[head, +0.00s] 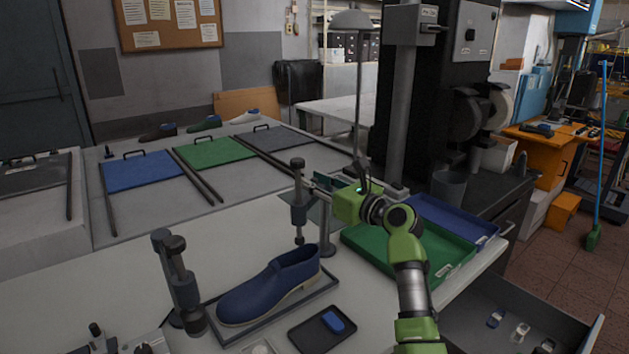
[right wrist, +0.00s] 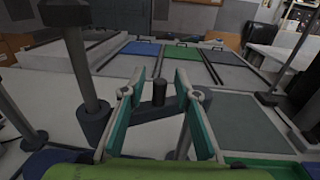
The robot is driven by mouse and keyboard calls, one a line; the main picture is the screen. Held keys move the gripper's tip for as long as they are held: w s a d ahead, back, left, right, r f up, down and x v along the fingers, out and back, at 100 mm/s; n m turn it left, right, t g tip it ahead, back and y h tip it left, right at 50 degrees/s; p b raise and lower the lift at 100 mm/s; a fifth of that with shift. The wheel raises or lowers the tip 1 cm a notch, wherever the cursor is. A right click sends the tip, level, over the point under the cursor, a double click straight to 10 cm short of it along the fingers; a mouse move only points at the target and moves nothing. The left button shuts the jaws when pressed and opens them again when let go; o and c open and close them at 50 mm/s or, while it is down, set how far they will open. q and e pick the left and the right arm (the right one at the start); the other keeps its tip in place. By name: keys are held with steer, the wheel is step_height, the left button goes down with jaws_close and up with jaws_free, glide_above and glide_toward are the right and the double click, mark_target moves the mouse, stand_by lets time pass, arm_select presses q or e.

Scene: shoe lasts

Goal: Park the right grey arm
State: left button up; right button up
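The right grey arm (head: 299,214) stands behind the toe-to-heel line of the blue shoe (head: 270,287), with a round knob on top and a post beside it. In the right wrist view its dark link (right wrist: 150,133) and upright peg (right wrist: 159,92) show. My right gripper (head: 314,196) is beside this arm at the height of its upper part. In the right wrist view its teal fingers (right wrist: 160,76) are apart, with the peg appearing between them; I see no contact. The left grey arm (head: 178,280) stands at the shoe's toe end. My left gripper is not in view.
The shoe sits on a dark tray (head: 232,338). A small black tray (head: 302,336) holds a blue block (head: 333,321). Green (head: 385,258) and blue (head: 462,222) trays lie to the right, near a grey pillar (head: 401,110). Blue, green and grey mats lie on the far table.

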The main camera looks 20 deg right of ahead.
jaws_close()
